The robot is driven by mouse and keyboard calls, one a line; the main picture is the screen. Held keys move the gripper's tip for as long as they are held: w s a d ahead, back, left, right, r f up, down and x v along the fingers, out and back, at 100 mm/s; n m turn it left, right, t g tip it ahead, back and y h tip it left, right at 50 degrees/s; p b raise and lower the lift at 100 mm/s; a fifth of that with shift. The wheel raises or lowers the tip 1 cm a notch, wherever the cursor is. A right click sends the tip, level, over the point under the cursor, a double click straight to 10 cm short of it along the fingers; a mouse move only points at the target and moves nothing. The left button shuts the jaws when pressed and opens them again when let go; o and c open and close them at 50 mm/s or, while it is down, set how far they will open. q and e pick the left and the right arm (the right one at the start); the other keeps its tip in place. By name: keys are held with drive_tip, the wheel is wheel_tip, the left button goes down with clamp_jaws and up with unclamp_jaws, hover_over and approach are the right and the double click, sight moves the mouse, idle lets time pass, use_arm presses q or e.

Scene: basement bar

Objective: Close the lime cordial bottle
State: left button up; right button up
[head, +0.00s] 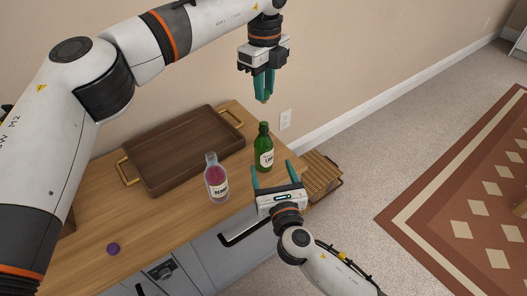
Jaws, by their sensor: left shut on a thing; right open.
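The lime cordial bottle (264,153) is green with a pale label and stands upright on the wooden counter near its right end. My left gripper (265,98) points down above the bottle's neck, apart from it. It is shut on a small cap, mostly hidden by the fingers. My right gripper (273,172) is open, low at the counter's front edge. Its teal fingers point toward the lower part of the bottle, one on each side in the picture; I cannot tell whether they touch it.
A clear bottle of pink liquid (216,182) stands left of the green one. A purple cap (113,248) lies at the counter's front left. A wooden tray (158,179) with brass handles lies behind. A wicker basket (324,180) is beyond the counter's right end.

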drive_tip(key=x, duration=1.1)
drive_tip(key=shift+w+a, duration=0.1)
drive_tip(key=shift+w, duration=0.15)
drive_tip(key=c, duration=1.5)
use_arm(q)
hover_over(264, 124)
drive_tip(key=shift+f, duration=2.45)
use_arm(e)
drive_tip(key=shift+o, duration=0.2)
